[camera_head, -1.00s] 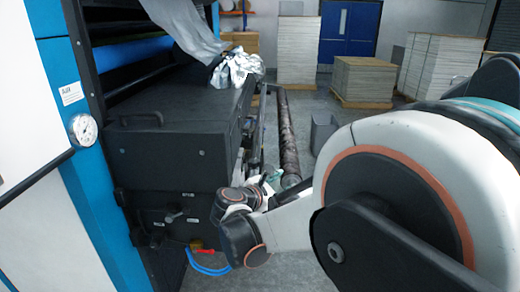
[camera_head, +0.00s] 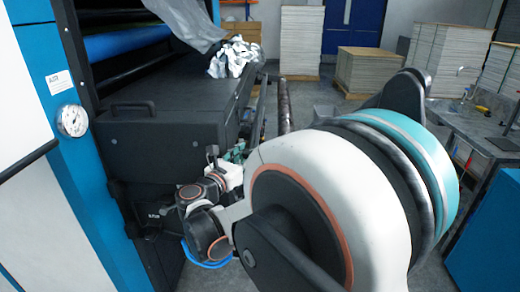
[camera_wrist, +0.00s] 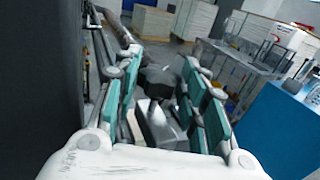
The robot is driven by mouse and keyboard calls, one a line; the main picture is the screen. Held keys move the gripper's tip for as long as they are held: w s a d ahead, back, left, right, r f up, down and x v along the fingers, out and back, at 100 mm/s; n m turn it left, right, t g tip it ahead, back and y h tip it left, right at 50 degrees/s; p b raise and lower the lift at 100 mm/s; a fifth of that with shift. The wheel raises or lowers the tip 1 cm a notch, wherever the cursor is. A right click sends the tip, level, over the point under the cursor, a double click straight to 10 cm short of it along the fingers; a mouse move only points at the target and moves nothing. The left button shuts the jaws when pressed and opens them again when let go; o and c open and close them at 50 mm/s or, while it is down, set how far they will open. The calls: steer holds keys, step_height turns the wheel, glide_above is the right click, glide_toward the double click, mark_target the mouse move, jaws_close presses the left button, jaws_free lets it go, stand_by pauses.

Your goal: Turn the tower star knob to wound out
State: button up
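In the wrist view, a dark lobed shape (camera_wrist: 158,82) that looks like the star knob sits beyond and between my fingers, above a grey metal block (camera_wrist: 160,125). Its turn position is too blurred to read. My gripper (camera_wrist: 160,65) is open, with teal pads on both fingers and a clear gap between them. The fingers point toward the knob; I cannot tell whether they touch it. In the head view, my gripper (camera_head: 238,153) is small beside the black machine housing (camera_head: 160,150), and the knob cannot be made out there.
The black housing stands close on the left, with crumpled white film (camera_head: 233,57) on top. A long dark roll (camera_head: 285,105) lies beyond my gripper. A workbench (camera_head: 470,130) and a blue cabinet (camera_head: 490,240) stand at right. Paper stacks (camera_head: 302,40) are at the back.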

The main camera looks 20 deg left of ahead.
steer(key=shift+w+d+b, duration=0.15)
steer(key=shift+w+d, duration=0.05)
steer(key=shift+w, duration=0.7)
steer(key=shift+w+d+b, duration=0.15)
steer(key=shift+w+b, duration=0.05)
steer(key=shift+w, duration=0.7)
steer(key=shift+w+d+b, duration=0.15)
steer(key=shift+w+d, duration=0.05)
steer(key=shift+w, duration=0.7)
steer(key=shift+c, duration=0.6)
jaws_close()
